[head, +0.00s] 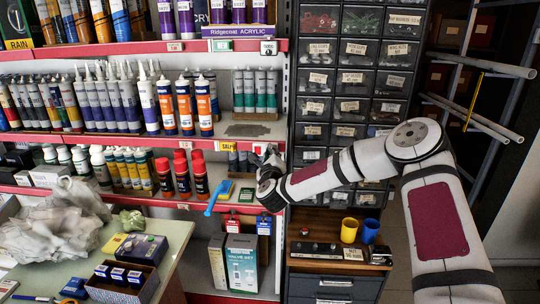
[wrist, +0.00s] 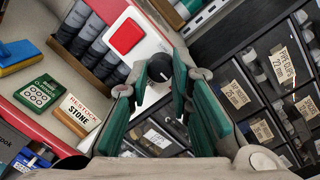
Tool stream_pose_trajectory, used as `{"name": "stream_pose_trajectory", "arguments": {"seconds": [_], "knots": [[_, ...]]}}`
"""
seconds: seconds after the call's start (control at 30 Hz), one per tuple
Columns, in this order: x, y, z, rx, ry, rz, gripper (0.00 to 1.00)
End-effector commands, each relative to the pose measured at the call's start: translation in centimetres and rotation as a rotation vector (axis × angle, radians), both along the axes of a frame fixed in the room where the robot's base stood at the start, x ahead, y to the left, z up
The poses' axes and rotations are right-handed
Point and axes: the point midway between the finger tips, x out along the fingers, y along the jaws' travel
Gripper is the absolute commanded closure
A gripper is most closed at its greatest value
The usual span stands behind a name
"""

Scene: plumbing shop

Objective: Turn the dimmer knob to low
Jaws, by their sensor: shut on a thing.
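The dimmer knob (wrist: 159,66) is a small round black knob on a white plate (wrist: 146,30) in the wrist view. A square red button (wrist: 126,36) sits on the same plate, left of the knob. My gripper (wrist: 160,74) has its green-padded fingers on either side of the knob and is shut on it. A small pale mark shows on the knob, but I cannot tell its exact setting. In the head view my gripper (head: 268,160) is at the red shelf edge, and the knob is hidden there by the gripper and wrist.
Dark labelled drawers (wrist: 265,90) stand close on the right. A blue-handled tool (head: 215,198) juts from the shelf left of my wrist.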

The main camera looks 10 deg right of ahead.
Motion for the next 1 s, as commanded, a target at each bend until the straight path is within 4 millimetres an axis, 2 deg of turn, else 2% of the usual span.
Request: {"name": "stream_pose_trajectory", "arguments": {"seconds": [0.27,1.0], "knots": [[-0.06,0.04,0.32,-0.157,0.05,-0.001,1.0],[0.12,0.19,0.55,-0.822,0.262,-0.003,1.0]]}}
